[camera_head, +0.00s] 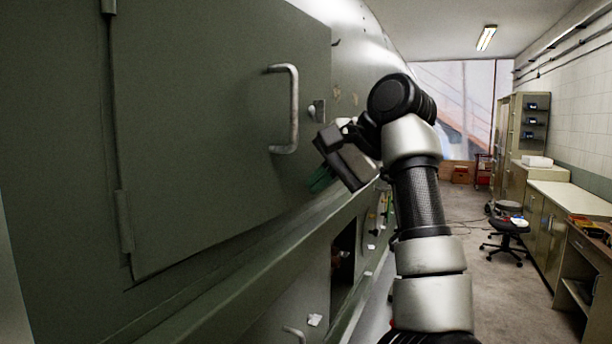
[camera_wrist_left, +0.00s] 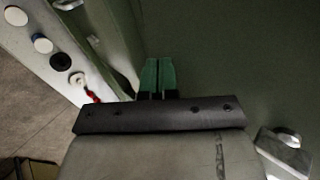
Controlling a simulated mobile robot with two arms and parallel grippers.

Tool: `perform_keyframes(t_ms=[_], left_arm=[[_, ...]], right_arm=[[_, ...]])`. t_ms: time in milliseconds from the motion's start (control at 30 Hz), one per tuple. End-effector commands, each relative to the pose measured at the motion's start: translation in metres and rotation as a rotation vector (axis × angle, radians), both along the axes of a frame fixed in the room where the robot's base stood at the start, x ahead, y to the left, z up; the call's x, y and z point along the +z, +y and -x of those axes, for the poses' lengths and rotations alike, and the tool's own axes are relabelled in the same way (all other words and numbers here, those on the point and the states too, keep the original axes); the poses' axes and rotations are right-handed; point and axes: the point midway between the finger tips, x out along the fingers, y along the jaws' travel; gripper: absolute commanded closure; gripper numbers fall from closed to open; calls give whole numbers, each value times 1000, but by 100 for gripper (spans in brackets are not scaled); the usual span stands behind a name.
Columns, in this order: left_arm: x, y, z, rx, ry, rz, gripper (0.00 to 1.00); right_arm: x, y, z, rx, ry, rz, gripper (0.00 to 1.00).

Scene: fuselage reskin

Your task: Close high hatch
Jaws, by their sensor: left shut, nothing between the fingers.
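The high hatch (camera_head: 210,130) is a large dark green door at the left of the head view, with hinges along its left edge. It lies close to the fuselage wall; I cannot tell whether it is fully flush. It has a metal bar handle (camera_head: 293,110) and a small latch (camera_head: 317,110) near its right edge. My left gripper (camera_head: 320,180) is by the hatch's lower right corner, below and right of the handle. Its green fingers (camera_wrist_left: 158,76) are together and empty, close to a green surface; contact cannot be told. My right gripper is not in view.
Below the hatch, a ledge runs along the fuselage, with a dark lower opening (camera_head: 343,255). Several knobs (camera_wrist_left: 42,44) line a pale strip in the wrist view. At right are a stool (camera_head: 508,227), cabinets and a workbench (camera_head: 580,198).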

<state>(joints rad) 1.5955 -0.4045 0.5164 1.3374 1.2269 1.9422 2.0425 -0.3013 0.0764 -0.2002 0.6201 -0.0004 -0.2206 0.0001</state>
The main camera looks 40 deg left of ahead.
Motion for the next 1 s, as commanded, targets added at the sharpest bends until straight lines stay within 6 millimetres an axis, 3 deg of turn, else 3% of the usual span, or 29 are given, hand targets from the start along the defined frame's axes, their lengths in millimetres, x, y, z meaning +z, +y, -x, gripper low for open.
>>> perform_keyframes(t_ms=[400, 700, 1000], left_arm=[[0, 0, -1, -1, 1, 0, 100], [-1, 37, 3, 1, 0, 2, 100], [0, 40, 3, 1, -1, -1, 100]], right_arm=[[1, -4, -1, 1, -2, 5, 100], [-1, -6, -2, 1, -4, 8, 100], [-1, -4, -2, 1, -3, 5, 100]])
